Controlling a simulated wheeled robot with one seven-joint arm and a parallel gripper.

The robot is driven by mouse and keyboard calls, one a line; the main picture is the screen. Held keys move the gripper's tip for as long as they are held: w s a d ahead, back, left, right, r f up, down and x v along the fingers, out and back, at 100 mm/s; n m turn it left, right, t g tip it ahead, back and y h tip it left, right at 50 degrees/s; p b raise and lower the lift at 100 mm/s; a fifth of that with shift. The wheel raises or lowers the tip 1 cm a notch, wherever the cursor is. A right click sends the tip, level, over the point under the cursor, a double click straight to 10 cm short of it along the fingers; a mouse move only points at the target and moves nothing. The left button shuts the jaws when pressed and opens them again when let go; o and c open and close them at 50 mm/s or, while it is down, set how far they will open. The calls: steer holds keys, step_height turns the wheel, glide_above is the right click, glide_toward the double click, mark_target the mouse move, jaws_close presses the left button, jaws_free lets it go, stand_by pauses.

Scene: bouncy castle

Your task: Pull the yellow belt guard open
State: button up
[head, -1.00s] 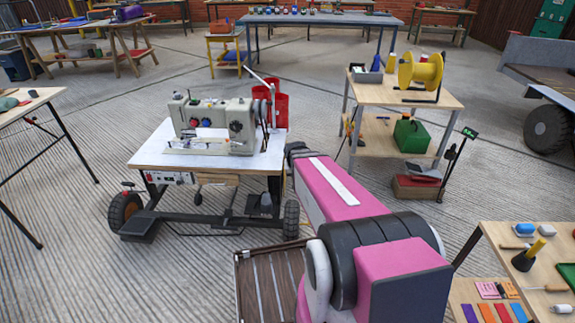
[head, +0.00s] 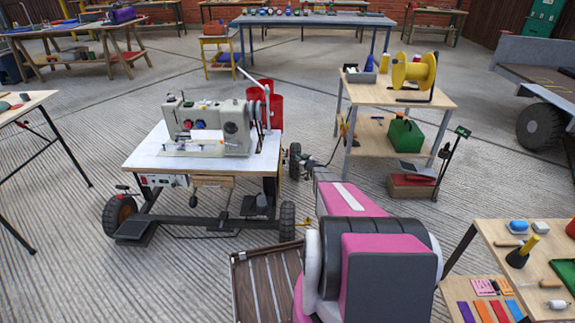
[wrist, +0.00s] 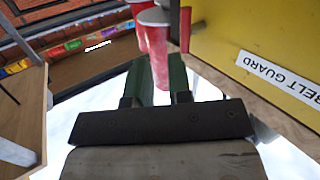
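The yellow belt guard (wrist: 265,45) fills the upper right of the wrist view as a flat panel with a white "BELT GUARD" label (wrist: 280,76). My gripper (wrist: 157,72) shows two dark green fingers with a narrow gap between them and nothing held. The guard is to the right of the fingers, apart from them in the picture. Its handle cannot be made out. In the head view the sewing machine (head: 212,128) stands on a white-topped wheeled table (head: 145,158). I cannot pick out the guard there, and my pink arm covers the lower middle.
A red container (head: 265,105) stands behind the machine; red, white-rimmed shapes (wrist: 155,35) show beyond my fingers. A shelf cart (head: 440,98) with a yellow reel (head: 415,71) is right of the machine. A small workbench (head: 490,240) is at lower right. Open floor lies left of the table.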

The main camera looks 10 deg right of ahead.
step_height(320, 180, down, 9)
steer(key=d+n+g+y, duration=0.2)
steer(key=n+y, duration=0.1)
steer(key=y, duration=0.3)
steer(key=x, duration=1.1)
steer(key=shift+w+a, duration=0.2)
jaws_close()
